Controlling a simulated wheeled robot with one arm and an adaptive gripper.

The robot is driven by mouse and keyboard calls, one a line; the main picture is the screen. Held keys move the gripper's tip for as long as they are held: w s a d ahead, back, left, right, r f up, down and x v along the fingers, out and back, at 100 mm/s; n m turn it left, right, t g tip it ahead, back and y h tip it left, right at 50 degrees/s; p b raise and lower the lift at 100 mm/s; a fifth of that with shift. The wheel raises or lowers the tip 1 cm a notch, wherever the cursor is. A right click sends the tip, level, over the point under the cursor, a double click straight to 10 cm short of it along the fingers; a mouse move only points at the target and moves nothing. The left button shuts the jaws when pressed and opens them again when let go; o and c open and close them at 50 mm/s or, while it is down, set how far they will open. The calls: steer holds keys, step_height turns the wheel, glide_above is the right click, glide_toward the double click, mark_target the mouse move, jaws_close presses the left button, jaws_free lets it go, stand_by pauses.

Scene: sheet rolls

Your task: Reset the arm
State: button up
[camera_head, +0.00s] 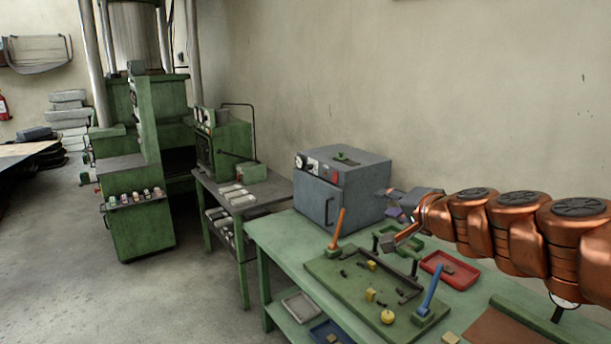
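My copper-coloured arm reaches in from the right edge, over the green workbench (285,245). My gripper (384,217) is at the arm's left end, beside the right side of a grey box-shaped oven (345,188). Its two fingers look spread apart, one higher and one lower, with nothing seen held between them. Part of the bench's right side is hidden behind the arm.
The green tray holds small yellow and dark pieces, with orange (337,228) and blue (431,290) upright handles near it. A red tray (458,270) lies below the arm. A small table (255,208) and green press (140,225) stand left. Open floor lies front left.

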steer(key=s+a+f+n+g+y, duration=0.1)
steer(key=s+a+f+n+g, duration=0.35)
steer(key=s+f, duration=0.35)
steer(key=s+a+f+n+g, duration=0.35)
steer(key=s+a+f, duration=0.25)
steer(key=s, duration=0.4)
steer(key=s+d+f+g+h, duration=0.2)
steer(key=s+d+f, duration=0.1)
steer(key=s, duration=0.4)
steer(key=s+d+f+g+h, duration=0.1)
steer(key=s+d+f+g, duration=0.2)
steer(key=s, duration=0.4)
steer(key=s+d+f+g+h, duration=0.2)
steer(key=s+d+f, duration=0.2)
steer(key=s, duration=0.3)
steer(key=shift+s+d+n+h+b, duration=0.3)
steer(key=shift+d+b, duration=0.1)
steer(key=shift+d, duration=0.2)
steer(key=shift+d, duration=0.1)
